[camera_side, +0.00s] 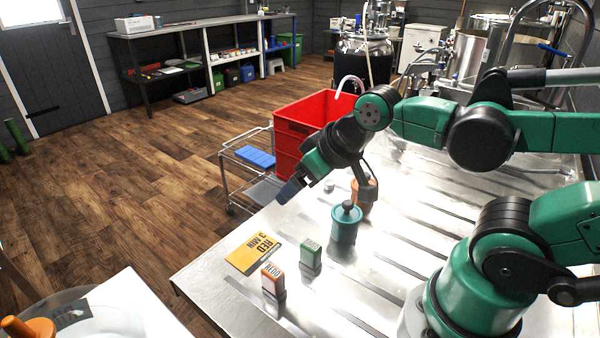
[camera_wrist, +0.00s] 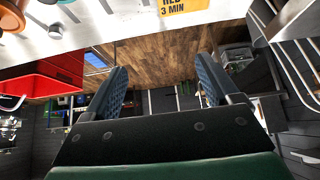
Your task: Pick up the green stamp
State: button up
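My gripper (camera_side: 290,189) is above the table's far left edge, behind and well clear of the green stamp, tilted down to the left. In the wrist view my gripper (camera_wrist: 161,65) has its two fingers wide apart with nothing between them.
An orange stamp (camera_side: 273,281) stands just in front of the green one. A yellow card (camera_side: 253,253) lies to the left, also seen in the wrist view (camera_wrist: 183,5). A teal bottle (camera_side: 344,226) and an orange bottle (camera_side: 369,193) stand behind. A red crate (camera_side: 290,125) is beyond the table.

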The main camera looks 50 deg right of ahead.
jog(key=m+g, duration=0.6)
jog(key=m, duration=0.8)
send_over(311, 244)
jog(key=f, duration=0.2)
jog(key=w+f, duration=0.1)
jog(key=f, duration=0.1)
jog(key=shift+f, duration=0.3)
jog(key=m, duration=0.2)
jog(key=s+f+m+g, duration=0.1)
jog(key=shift+f+m, duration=0.1)
jog(key=shift+m, duration=0.3)
jog(key=shift+f, duration=2.75)
grip_shut()
jog(key=shift+r, duration=0.15)
